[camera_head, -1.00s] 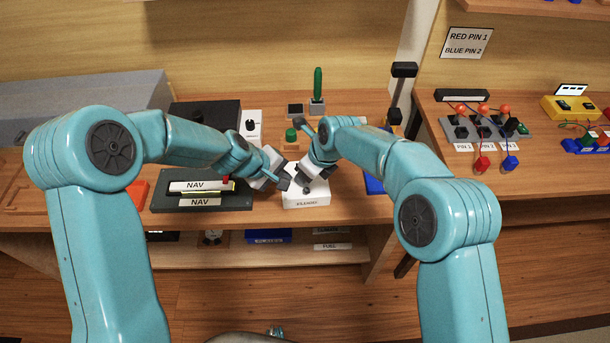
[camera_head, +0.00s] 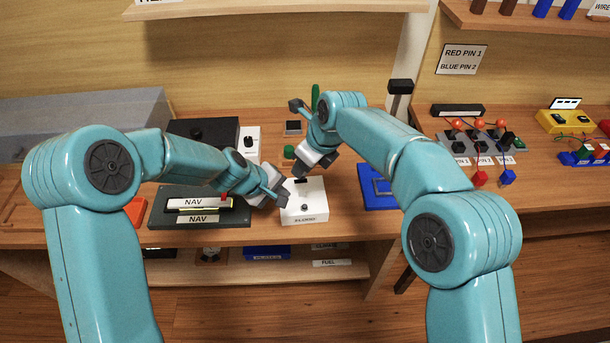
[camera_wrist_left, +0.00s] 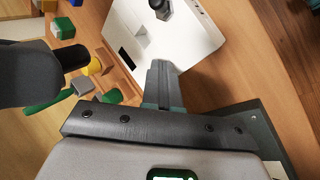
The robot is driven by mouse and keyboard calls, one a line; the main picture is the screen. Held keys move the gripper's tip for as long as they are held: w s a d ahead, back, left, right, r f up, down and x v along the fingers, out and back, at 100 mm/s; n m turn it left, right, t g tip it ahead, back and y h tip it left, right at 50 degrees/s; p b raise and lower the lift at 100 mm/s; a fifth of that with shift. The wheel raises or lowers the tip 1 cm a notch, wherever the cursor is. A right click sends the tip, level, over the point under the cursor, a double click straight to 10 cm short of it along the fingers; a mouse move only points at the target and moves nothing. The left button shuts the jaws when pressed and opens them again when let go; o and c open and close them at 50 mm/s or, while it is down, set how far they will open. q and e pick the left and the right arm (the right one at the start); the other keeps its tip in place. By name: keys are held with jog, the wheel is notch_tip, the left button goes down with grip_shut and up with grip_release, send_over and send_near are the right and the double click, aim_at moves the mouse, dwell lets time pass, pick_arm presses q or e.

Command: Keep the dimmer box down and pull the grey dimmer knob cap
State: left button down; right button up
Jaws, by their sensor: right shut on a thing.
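The white dimmer box (camera_head: 303,212) sits on the bench with its label facing me. A small dark stub (camera_head: 305,207) stands on its top. My left gripper (camera_head: 282,200) is shut and empty at the box's left side. In the left wrist view its closed fingers (camera_wrist_left: 163,80) reach the white box (camera_wrist_left: 190,45), and contact looks likely. My right gripper (camera_head: 300,173) is over the box's rear edge, above the stub, and shut on a small dark piece, which I take to be the grey knob cap. The piece is mostly hidden by the fingers.
A dark NAV panel (camera_head: 160,212) lies left of the dimmer box. A blue tray (camera_head: 376,188) lies to its right. A second bench (camera_head: 450,205) with pin connectors stands farther right.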

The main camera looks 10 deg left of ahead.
jog(key=shift+r, duration=0.25)
